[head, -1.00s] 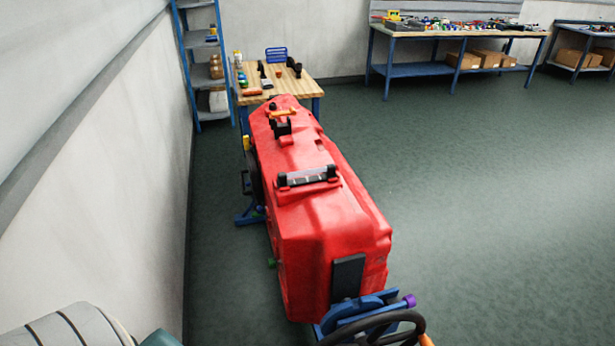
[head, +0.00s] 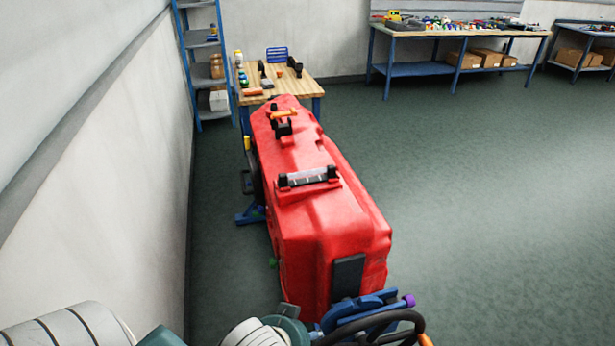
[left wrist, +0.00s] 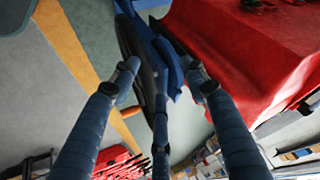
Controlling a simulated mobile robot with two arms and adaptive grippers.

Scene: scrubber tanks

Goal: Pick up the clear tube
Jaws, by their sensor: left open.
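The clear tube (head: 308,177) lies across the top of the red tank (head: 325,225) in the head view. It has black ends and rests in a raised red holder. My left gripper (left wrist: 160,82) shows in the left wrist view with its fingers spread and nothing between them. It is near the blue frame and the dark wheel, with the red tank to its upper right. The tube cannot be made out in the left wrist view. The left gripper's fingers do not show in the head view. My right gripper is not in view.
A steering wheel (head: 375,325) on a blue frame stands at the tank's near end. A black bracket (head: 283,128) and an orange part (head: 284,113) sit farther along the top. A wooden table (head: 300,88) stands behind. The floor to the right is clear.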

